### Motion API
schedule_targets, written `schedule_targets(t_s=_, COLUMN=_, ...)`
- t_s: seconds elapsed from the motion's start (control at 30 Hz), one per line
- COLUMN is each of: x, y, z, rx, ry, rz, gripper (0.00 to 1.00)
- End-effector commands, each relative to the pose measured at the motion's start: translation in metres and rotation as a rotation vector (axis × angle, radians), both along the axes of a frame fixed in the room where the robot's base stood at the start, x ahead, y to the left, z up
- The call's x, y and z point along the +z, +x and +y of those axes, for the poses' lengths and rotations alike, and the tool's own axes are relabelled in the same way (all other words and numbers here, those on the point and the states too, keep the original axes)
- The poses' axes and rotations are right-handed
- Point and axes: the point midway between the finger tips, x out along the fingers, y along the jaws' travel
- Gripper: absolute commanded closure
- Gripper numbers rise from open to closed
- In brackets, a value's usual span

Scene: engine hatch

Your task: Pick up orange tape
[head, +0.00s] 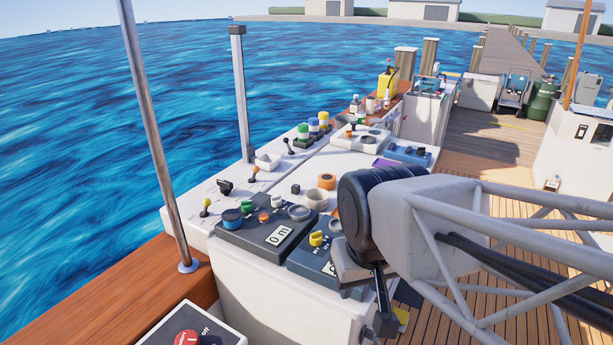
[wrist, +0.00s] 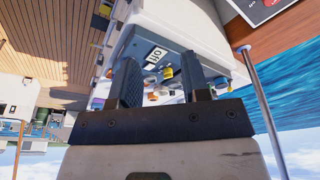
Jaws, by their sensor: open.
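The orange tape (head: 327,181) looks like a small orange ring lying on the white hatch top, behind the dark control panels and left of my arm's black joint. My gripper (head: 368,302) is in front of the tape and to its right, by the near right side of the console, apart from the tape. In the wrist view its two dark fingers (wrist: 160,72) stand wide apart with nothing between them but the background console. Small orange and white shapes show past the fingers there, but I cannot tell which is the tape.
Dark panels with knobs (head: 267,230) cover the near console. A round grey part (head: 316,198) sits just in front of the tape, and a purple item (head: 385,163) lies to its right. Metal posts (head: 155,130) rise at left. Open deck (head: 490,145) lies to the right.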

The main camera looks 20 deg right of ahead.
Motion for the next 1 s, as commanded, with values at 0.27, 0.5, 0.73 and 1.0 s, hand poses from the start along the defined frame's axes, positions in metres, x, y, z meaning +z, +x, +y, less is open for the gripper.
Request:
schedule_targets(t_s=0.27, x=0.0, y=0.0, z=0.0, rx=0.0, ry=0.0, rz=0.0, gripper=0.57)
schedule_targets(t_s=0.5, x=0.0, y=0.0, z=0.0, rx=0.0, ry=0.0, rz=0.0, gripper=0.53)
schedule_targets(t_s=0.73, x=0.0, y=0.0, z=0.0, rx=0.0, ry=0.0, rz=0.0, gripper=0.18)
schedule_targets(t_s=1.0, x=0.0, y=0.0, z=0.0, rx=0.0, ry=0.0, rz=0.0, gripper=0.0)
